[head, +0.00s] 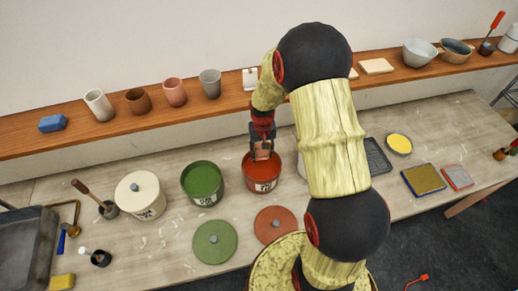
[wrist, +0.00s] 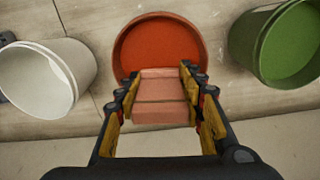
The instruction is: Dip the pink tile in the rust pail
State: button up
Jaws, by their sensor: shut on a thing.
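My gripper (head: 262,149) is shut on the pink tile (wrist: 160,97), one finger on each side of it. In the wrist view my gripper (wrist: 158,100) reaches toward the rust pail (wrist: 160,45), and the tile's far end overlaps the pail's near part. In the head view the tile (head: 262,154) is at the mouth of the rust pail (head: 262,184), which holds orange-red liquid. I cannot tell whether the tile's lower end touches the liquid. The tile's held part looks plain pink, with a darker line across it.
A green pail (head: 203,190) stands left of the rust pail; a white pail (wrist: 50,75) is on its other side, mostly hidden by my arm in the head view. Green (head: 214,242) and rust (head: 275,224) lids lie in front. Cups (head: 174,92) line the shelf behind.

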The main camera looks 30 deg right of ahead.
jog(key=shift+s, duration=0.1)
jog(key=shift+f+b, duration=0.65)
jog(key=shift+f, duration=0.05)
notch_tip(320, 180, down, 6)
jog(key=b, duration=0.4)
jog(key=shift+f, duration=0.2)
notch_tip(320, 180, down, 5)
jog(key=b, duration=0.4)
jog(key=shift+f, duration=0.2)
jog(key=shift+r, duration=0.1)
dwell(0.9)
notch_tip(320, 180, up, 6)
jog(key=p, duration=0.3)
jog(key=shift+p, duration=0.35)
